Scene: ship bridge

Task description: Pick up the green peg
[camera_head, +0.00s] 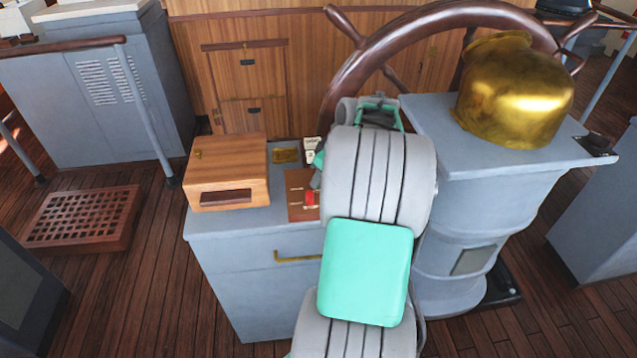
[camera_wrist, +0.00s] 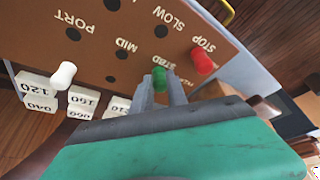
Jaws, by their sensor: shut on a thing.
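The green peg (camera_wrist: 159,79) shows in the wrist view, between the fingertips of my gripper (camera_wrist: 160,90). My gripper is shut on it. The peg is at the brown pegboard (camera_wrist: 92,47), near the "STBD" label; I cannot tell whether its lower end is still in a hole. A red peg (camera_wrist: 203,60) stands by the "STOP" label, and a white peg (camera_wrist: 63,75) stands to the left. In the head view my arm hides the gripper and the green peg. Part of the pegboard (camera_head: 298,181) shows on the grey cabinet, with the red peg (camera_head: 310,198) on it.
Several white number tiles (camera_wrist: 84,97) lie along the board's edge. A wooden box (camera_head: 228,175) stands on the cabinet (camera_head: 215,222), left of the board. The ship's wheel (camera_head: 420,22) and a grey pedestal with a brass dome (camera_head: 512,95) stand close behind and right of my arm.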

